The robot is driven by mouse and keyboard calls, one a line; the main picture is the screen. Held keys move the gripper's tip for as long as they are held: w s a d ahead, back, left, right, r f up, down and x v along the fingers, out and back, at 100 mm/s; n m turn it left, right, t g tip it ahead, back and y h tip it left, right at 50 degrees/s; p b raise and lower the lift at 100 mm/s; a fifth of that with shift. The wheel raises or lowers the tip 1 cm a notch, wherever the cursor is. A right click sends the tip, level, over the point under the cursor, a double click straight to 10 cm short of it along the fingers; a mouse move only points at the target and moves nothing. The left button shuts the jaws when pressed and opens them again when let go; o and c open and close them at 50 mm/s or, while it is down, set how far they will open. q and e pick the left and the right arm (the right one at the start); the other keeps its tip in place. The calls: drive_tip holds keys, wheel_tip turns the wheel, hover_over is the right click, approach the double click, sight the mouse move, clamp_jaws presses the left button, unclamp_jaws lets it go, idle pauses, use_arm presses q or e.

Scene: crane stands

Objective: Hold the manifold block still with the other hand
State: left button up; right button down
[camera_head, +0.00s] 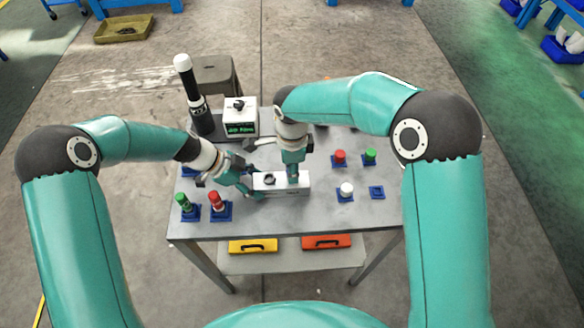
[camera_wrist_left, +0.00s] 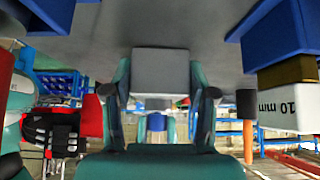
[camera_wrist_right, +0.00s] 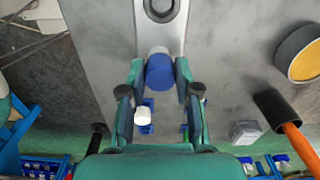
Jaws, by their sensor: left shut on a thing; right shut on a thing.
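The manifold block (camera_head: 300,187) is a pale grey bar lying near the middle of the table, with a dark hole in its top. My left gripper (camera_head: 256,188) is shut on its left end; in the left wrist view the block (camera_wrist_left: 160,68) sits between the fingers. My right gripper (camera_head: 293,178) points down over the block's right part. In the right wrist view its fingers are shut on a blue cylinder (camera_wrist_right: 160,73) with a pale end towards the block (camera_wrist_right: 126,14). The fingers hide the cylinder in the head view, and I cannot tell how deep it sits.
Capped green (camera_head: 184,201) and red (camera_head: 216,201) pieces stand in blue holders at front left. Red (camera_head: 340,156), green (camera_head: 370,155) and white (camera_head: 346,188) ones stand at right, beside an empty blue holder (camera_head: 377,192). A display box (camera_head: 240,127) and a tall black cylinder (camera_head: 194,95) stand behind.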

idle(0.3)
drive_tip(key=m, duration=0.5)
drive_tip(key=shift+m, duration=0.3)
drive_tip(key=c, duration=0.7)
unclamp_jaws()
drive_tip(key=shift+c, duration=1)
